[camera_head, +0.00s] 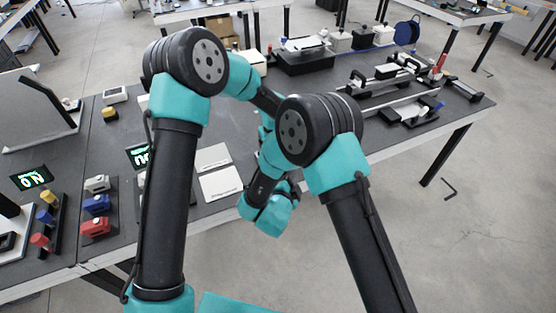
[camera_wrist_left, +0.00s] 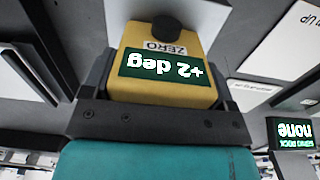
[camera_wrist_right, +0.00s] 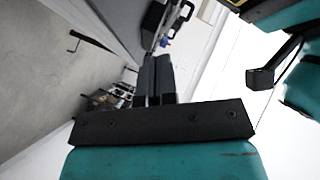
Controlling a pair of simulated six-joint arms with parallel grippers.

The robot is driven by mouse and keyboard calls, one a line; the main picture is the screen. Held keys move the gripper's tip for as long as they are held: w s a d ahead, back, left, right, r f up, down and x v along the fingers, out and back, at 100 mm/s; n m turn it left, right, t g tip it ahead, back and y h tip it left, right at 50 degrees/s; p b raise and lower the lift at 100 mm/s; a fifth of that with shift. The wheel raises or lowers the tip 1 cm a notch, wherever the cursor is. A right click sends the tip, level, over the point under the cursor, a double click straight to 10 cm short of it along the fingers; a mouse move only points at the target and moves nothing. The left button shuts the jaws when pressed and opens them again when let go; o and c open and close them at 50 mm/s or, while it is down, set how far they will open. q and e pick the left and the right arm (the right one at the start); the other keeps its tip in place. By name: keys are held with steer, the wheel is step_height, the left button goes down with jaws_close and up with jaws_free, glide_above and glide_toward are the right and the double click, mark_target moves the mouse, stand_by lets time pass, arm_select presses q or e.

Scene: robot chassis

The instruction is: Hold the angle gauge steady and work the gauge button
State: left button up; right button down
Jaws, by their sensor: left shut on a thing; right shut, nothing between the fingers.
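The angle gauge (camera_wrist_left: 165,90) is a yellow block in the left wrist view. Its green-edged display reads "+2 deg" upside down, beside a "ZERO" label. The gauge button (camera_wrist_left: 172,22) is a dark round knob at the gauge's far end. My left gripper (camera_wrist_left: 163,85) is shut on the gauge, with its dark fingers at the sides. In the head view the gauge and left gripper are hidden behind the arms. My right gripper (camera_head: 291,187) shows partly in the head view. In the right wrist view its fingers (camera_wrist_right: 156,78) are together and empty, with no gauge visible between or ahead of them.
A "servo dock" display (camera_wrist_left: 293,132) reads "none". Pale plates (camera_head: 221,182) lie on the dark table (camera_head: 110,255). Coloured blocks (camera_head: 97,204) stand at left. Black-and-silver equipment (camera_head: 402,90) is at the table's right end. Bare floor (camera_head: 490,220) lies right of the table.

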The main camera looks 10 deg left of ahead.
arm_select(q)
steer(key=shift+s+f, duration=0.1)
steer(key=shift+f, duration=0.1)
arm_select(e)
steer(key=shift+w+a, duration=1.05)
steer(key=shift+w, duration=0.3)
steer(key=shift+w+a, duration=1.05)
steer(key=shift+w, duration=0.3)
steer(key=shift+w+a, duration=0.6)
steer(key=shift+w, duration=0.15)
stand_by(0.9)
steer(key=shift+s, duration=0.1)
steer(key=shift+s+d, duration=0.55)
steer(key=shift+s, duration=0.1)
steer(key=shift+s+d, duration=0.1)
stand_by(0.4)
arm_select(q)
steer(key=shift+r, duration=0.1)
arm_select(e)
steer(key=s+d, duration=0.1)
steer(key=s, duration=0.1)
steer(key=s+d, duration=0.1)
steer(key=d, duration=0.1)
steer(key=shift+s, duration=0.35)
stand_by(0.7)
